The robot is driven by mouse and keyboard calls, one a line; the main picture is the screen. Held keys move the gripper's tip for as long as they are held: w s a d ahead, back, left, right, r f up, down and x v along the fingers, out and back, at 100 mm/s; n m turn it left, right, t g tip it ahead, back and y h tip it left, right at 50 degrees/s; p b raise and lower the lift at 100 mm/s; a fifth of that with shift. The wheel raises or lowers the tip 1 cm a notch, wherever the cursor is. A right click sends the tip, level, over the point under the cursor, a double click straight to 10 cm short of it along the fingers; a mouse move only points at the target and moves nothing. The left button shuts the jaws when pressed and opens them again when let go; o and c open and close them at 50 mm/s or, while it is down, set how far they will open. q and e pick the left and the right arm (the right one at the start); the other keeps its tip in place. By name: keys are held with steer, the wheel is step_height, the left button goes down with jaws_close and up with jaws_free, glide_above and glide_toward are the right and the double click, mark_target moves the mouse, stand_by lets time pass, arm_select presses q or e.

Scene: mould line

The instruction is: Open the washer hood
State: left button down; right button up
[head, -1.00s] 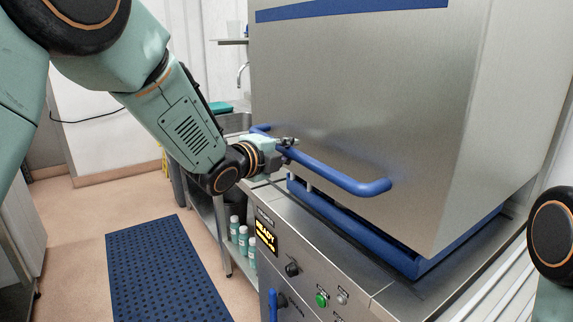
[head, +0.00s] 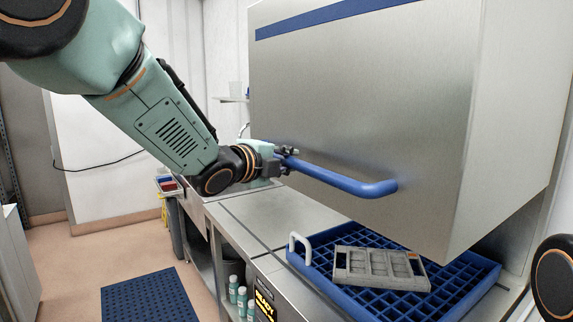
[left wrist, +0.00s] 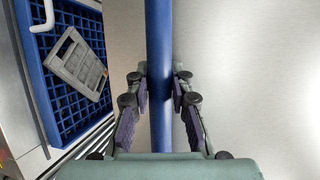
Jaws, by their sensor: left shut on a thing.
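The washer hood (head: 360,110) is a large brushed-steel box with a blue bar handle (head: 345,181) along its lower front. The hood is raised, with a gap between its lower edge and the blue rack below. My left gripper (head: 287,161) is shut on the left part of the handle. In the left wrist view, the handle (left wrist: 159,60) runs between the two fingers of my left gripper (left wrist: 163,90). My right gripper is out of view; only a joint of my right arm shows at the right edge.
A blue rack (head: 458,311) sits under the hood, holding a grey mould tray (head: 380,268) and a white curved handle (head: 300,248). The steel counter (head: 240,215) left of it is clear. Green bottles (head: 238,295) stand on a shelf below. A blue mat (head: 150,298) lies on the floor.

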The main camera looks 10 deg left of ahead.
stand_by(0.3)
arm_select(q)
steer(key=c, duration=1.2)
jaws_free()
steer(key=shift+o, duration=0.2)
steer(key=v, duration=1.2)
